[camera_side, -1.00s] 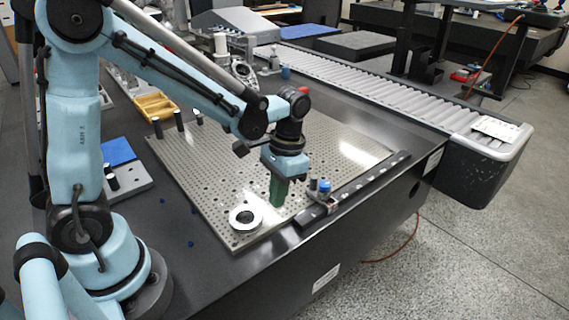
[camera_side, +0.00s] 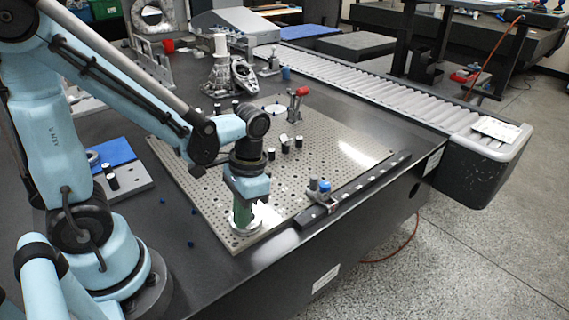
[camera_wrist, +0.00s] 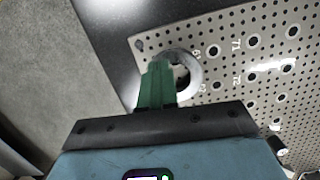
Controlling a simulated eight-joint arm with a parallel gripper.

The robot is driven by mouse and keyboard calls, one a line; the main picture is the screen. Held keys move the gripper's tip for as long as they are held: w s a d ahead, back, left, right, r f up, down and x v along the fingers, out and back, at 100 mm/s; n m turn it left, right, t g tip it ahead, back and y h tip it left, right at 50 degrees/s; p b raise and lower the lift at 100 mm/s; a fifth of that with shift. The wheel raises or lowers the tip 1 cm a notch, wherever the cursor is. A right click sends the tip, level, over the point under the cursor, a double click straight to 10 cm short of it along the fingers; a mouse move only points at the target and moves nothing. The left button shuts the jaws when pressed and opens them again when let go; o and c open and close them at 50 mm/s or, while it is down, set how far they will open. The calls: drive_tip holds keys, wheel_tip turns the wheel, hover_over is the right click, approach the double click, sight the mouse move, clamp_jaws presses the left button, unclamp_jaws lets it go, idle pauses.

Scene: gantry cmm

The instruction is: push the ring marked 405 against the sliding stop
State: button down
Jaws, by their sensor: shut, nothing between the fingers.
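A pale metal ring (camera_side: 258,220) lies flat near the front corner of the perforated plate. It also shows in the wrist view (camera_wrist: 192,77). Its mark cannot be read. My gripper (camera_side: 242,226) is shut and empty, pointing down at the ring. Its green fingers (camera_wrist: 157,80) overlap the ring's left side in the wrist view and hide part of it. I cannot tell whether they touch it or reach into its hole. The sliding stop (camera_side: 320,188), with a blue knob, sits on a black rail to the right, apart from the ring.
The perforated plate (camera_side: 335,160) has clear surface between ring and rail (camera_side: 368,179). Several dark posts and a red-handled clamp (camera_side: 295,104) stand farther back. A blue pad (camera_side: 113,152) lies at left. The table's front edge is close to the ring.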

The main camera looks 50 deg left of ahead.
drive_tip(key=shift+f, duration=0.25)
drive_tip(key=w, duration=0.4)
drive_tip(key=w+d, duration=0.1)
drive_tip(key=w, duration=0.8)
drive_tip(key=shift+d, duration=0.2)
drive_tip(key=shift+r, duration=0.7)
wheel_tip(320, 180, up, 11)
drive_tip(key=w, duration=0.2)
drive_tip(key=s+a+f+n+t, duration=0.1)
drive_tip(key=s+a+t, duration=0.1)
drive_tip(key=s+t, duration=0.7)
drive_tip(key=shift+s+a+f, duration=0.15)
drive_tip(key=shift+s+f, duration=0.15)
drive_tip(key=shift+s, duration=0.35)
